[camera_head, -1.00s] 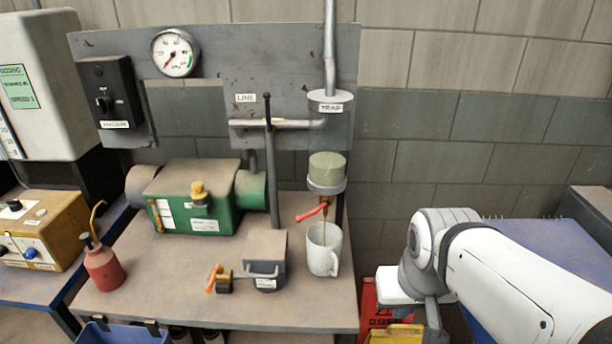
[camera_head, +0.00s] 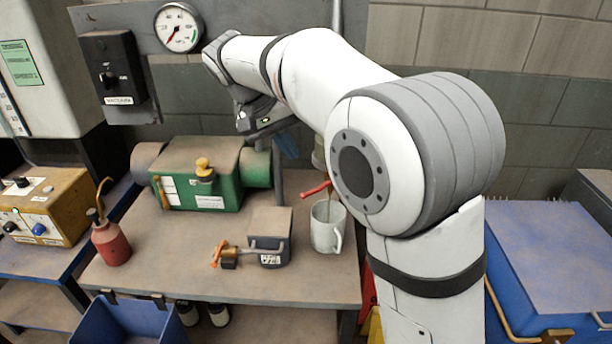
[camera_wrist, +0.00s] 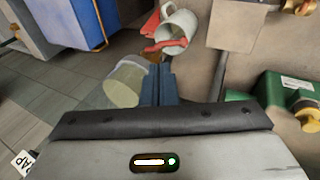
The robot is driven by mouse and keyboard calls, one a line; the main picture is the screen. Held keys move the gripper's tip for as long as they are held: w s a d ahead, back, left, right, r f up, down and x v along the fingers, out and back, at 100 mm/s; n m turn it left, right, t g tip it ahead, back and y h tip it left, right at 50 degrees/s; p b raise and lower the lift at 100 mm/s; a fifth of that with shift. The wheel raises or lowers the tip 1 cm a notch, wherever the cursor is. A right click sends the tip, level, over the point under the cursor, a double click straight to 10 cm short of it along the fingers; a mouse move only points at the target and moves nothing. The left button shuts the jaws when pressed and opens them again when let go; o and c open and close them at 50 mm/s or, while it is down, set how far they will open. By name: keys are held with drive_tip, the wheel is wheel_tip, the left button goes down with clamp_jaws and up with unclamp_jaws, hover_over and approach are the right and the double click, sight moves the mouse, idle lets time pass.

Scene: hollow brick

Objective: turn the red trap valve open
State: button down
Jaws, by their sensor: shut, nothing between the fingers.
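The red trap valve lever (camera_head: 316,189) sticks out to the left below the trap, above a white mug (camera_head: 327,235). In the wrist view the red lever (camera_wrist: 165,46) lies just beyond my fingertips, in front of the mug (camera_wrist: 178,24). The pale green trap bowl (camera_wrist: 123,86) is left of my fingers there. In the head view my arm hides most of the trap. My gripper (camera_wrist: 160,70) is shut and empty, its blue fingers together. In the head view the fingers (camera_head: 289,146) are above and left of the lever, apparently apart from it.
A grey block (camera_head: 269,237) with a small orange-handled valve (camera_head: 226,257) stands on the bench left of the mug. A green pump (camera_head: 190,175) and red oil can (camera_head: 110,241) are farther left. The gauge (camera_head: 179,28) is on the panel behind.

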drive_tip(key=w+a, duration=0.1)
drive_tip(key=a, duration=0.2)
approach(305, 194)
drive_tip(key=shift+h, duration=0.3)
drive_tip(key=x, duration=0.4)
drive_tip(key=d+x, duration=0.1)
drive_tip(key=x, duration=0.2)
drive_tip(key=shift+w+r+p, duration=0.25)
drive_tip(key=shift+r+p, duration=0.05)
drive_tip(key=shift+r, duration=0.05)
drive_tip(key=shift+a, duration=0.1)
